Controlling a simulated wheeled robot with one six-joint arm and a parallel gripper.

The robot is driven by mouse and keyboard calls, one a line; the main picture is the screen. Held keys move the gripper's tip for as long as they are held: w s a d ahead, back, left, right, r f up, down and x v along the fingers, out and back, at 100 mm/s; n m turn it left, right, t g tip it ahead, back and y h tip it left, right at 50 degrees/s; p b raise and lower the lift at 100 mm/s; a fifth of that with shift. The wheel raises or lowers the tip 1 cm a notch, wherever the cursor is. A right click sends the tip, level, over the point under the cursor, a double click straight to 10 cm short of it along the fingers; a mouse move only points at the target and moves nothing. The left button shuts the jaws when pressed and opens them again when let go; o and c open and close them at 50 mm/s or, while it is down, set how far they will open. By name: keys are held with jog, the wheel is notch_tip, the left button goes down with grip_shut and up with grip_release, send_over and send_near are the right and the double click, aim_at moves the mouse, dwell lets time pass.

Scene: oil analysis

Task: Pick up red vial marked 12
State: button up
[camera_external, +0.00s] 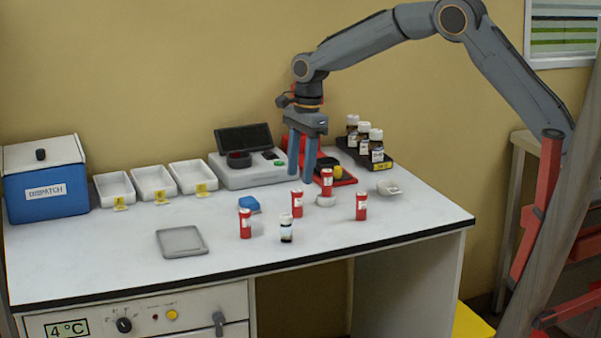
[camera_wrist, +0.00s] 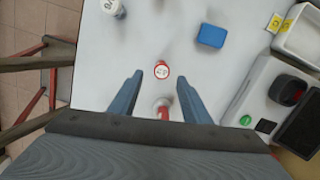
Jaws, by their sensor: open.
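Several red vials with white labels stand upright on the white bench: one at the left (camera_external: 246,225), one near the middle (camera_external: 297,205), one on a small round white base (camera_external: 327,180) and one at the right (camera_external: 361,208). Their numbers are not readable in the external view. My gripper (camera_external: 300,180) is open and empty, pointing down above the bench near the middle vials. In the wrist view, a round white cap with a red rim and a mark (camera_wrist: 162,71) shows between the fingertips (camera_wrist: 159,80); I cannot read the mark surely. Another red vial (camera_wrist: 164,113) is nearer the palm.
A dark vial with a white cap (camera_external: 286,230) stands in front. A blue block (camera_external: 249,204) and grey tray (camera_external: 182,242) lie to the left. Behind stand an instrument (camera_external: 245,178), a red tray (camera_external: 345,180) and a black rack of bottles (camera_external: 380,166). Front right is clear.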

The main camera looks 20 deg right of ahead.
aim_at(298, 191)
jog(key=shift+w+a+f+p, duration=0.15)
jog(key=shift+f+p, duration=0.35)
jog(key=shift+f, duration=0.85)
jog(key=shift+s+a+f+p, duration=0.15)
jog(key=shift+f+p, duration=0.35)
jog(key=shift+f, duration=0.9)
jog(key=shift+w+a+f+p, duration=0.15)
jog(key=shift+f+p, duration=0.35)
jog(key=shift+f, duration=0.85)
jog(key=c, duration=1)
